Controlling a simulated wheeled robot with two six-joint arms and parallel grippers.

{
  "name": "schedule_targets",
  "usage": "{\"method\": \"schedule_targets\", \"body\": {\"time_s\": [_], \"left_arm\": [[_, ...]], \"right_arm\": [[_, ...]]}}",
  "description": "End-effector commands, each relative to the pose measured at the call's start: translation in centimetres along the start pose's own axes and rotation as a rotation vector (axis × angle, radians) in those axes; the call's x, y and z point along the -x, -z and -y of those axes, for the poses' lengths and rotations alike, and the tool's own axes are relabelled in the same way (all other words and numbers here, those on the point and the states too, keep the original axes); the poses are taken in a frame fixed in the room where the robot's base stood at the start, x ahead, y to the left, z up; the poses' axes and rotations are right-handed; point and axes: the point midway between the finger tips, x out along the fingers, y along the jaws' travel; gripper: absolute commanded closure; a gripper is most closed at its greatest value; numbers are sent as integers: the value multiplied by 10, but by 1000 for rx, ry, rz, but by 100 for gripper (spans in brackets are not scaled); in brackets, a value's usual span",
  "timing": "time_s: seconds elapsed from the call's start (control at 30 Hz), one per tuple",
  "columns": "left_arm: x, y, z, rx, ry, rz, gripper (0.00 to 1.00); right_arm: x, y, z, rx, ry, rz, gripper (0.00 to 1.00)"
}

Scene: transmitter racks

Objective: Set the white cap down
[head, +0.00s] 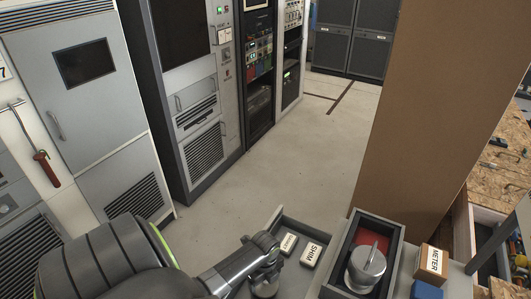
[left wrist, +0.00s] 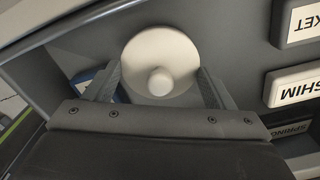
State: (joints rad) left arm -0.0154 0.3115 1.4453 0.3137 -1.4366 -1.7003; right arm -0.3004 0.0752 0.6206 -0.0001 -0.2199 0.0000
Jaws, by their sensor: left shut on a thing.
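The white cap (left wrist: 160,62) is a round pale disc with a small knob in its middle, seen in the left wrist view. My left gripper (left wrist: 158,85) has one finger on each side of the cap and is shut on it. In the head view my left gripper (head: 264,262) is over the left part of a grey open tray (head: 291,224), left of the labelled blocks. My right gripper is not in view.
In the tray lie white blocks, one marked SHIM (head: 311,256). A dark bin (head: 338,250) to the right holds a grey round part (head: 366,264) and something red. A METER box (head: 431,262) and blue object (head: 426,290) stand beside it. Cabinets (head: 85,110) line the left; floor is clear.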

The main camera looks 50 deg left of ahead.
Motion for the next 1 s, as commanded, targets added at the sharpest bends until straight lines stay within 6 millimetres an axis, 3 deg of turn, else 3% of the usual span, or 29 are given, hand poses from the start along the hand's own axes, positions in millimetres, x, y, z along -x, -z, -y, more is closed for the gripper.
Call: {"method": "schedule_targets", "body": {"time_s": [0.13,0.5,0.53,0.57,1.0], "left_arm": [[-11,1,0,0,1,-1,50],[-15,0,0,0,1,-1,50],[-14,0,0,0,1,0,19],[-14,0,0,0,1,0,15],[-4,0,0,0,2,1,14]], "right_arm": [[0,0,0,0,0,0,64],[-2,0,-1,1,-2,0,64],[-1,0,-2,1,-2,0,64],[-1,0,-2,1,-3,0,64],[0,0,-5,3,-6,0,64]]}}
